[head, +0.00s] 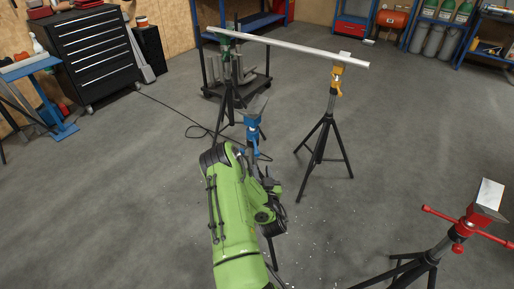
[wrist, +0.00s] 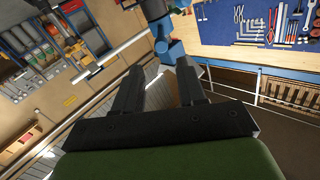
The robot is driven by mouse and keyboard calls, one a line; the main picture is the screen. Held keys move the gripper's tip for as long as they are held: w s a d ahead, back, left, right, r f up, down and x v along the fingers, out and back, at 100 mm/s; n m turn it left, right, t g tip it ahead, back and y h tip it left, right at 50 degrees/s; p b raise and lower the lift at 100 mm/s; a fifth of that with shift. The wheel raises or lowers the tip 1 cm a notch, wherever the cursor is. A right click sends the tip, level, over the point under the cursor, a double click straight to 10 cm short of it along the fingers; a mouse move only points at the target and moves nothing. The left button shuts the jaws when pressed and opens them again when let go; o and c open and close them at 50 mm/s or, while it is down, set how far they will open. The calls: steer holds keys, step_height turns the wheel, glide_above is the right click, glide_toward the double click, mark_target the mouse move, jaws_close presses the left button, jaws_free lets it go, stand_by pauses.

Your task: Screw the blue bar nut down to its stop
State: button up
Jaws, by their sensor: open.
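The blue bar nut (head: 251,133) is on the blue-headed stand, below its grey V-shaped head (head: 256,107), just beyond my green arm. In the wrist view, blue parts of this stand (wrist: 168,50) show past my fingertips, slightly right of centre. I cannot tell the gap below the nut. My gripper (wrist: 157,75) is open, with its two dark fingers apart and no held thing visible between them. In the head view my gripper (head: 268,188) is partly hidden by my own arm, below the blue nut.
A silver pipe (head: 290,46) rests across the green stand (head: 226,62) and the yellow stand (head: 337,78) behind. A red stand (head: 463,228) with a white plate is at lower right. A black tool cabinet (head: 95,52) stands left. Floor between the stands is open.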

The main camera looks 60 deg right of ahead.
mark_target(256, 146)
steer(key=b+x, duration=0.2)
steer(key=x, duration=1.1)
steer(key=shift+w+d, duration=0.15)
steer(key=shift+w, duration=0.1)
steer(key=shift+c, duration=0.4)
jaws_close()
